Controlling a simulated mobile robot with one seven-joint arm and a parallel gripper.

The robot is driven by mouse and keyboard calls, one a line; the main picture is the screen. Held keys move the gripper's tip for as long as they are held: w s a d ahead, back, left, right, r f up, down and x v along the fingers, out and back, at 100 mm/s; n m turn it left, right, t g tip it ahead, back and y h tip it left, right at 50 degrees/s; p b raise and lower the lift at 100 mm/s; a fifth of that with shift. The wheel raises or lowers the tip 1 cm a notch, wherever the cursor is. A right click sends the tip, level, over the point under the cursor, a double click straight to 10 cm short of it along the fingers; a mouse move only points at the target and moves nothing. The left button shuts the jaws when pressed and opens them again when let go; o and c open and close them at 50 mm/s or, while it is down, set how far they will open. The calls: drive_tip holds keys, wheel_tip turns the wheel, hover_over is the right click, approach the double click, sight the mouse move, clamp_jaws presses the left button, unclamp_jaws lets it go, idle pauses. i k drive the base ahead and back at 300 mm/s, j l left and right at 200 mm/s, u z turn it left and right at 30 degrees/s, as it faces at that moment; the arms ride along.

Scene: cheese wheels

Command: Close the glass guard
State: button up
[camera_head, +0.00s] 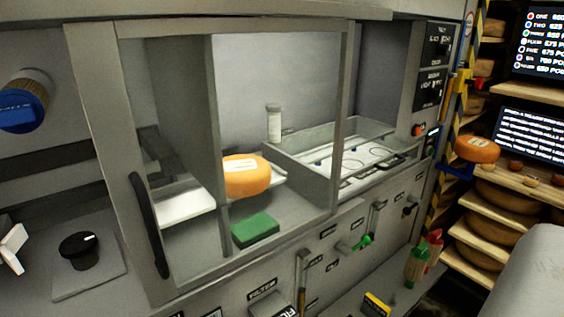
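The glass guard is a clear pane in a grey metal frame (107,150) on the front of the machine. A long black handle (149,225) is fixed upright on the frame's left post. The framed pane stands in front of the left and middle of the machine's bay. The bay's right part, past the frame's right post (342,110), shows no pane in front of it. I cannot tell how the guard slides or swings. My gripper is not in view.
Behind the guard are an orange cheese wheel (246,176), a green block (255,230), a white-capped jar (274,123) and a metal tray (372,167). A black knob (79,247) and blue knob (22,112) sit left. Levers line the front below; cheese shelves (500,238) stand right.

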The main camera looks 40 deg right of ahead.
sight(93, 46)
drive_tip(key=z, duration=0.9)
drive_tip(key=k+l+z, duration=0.25)
drive_tip(key=k+z, duration=0.1)
drive_tip(key=k, duration=0.15)
drive_tip(key=j, duration=0.45)
drive_tip(key=i, duration=0.05)
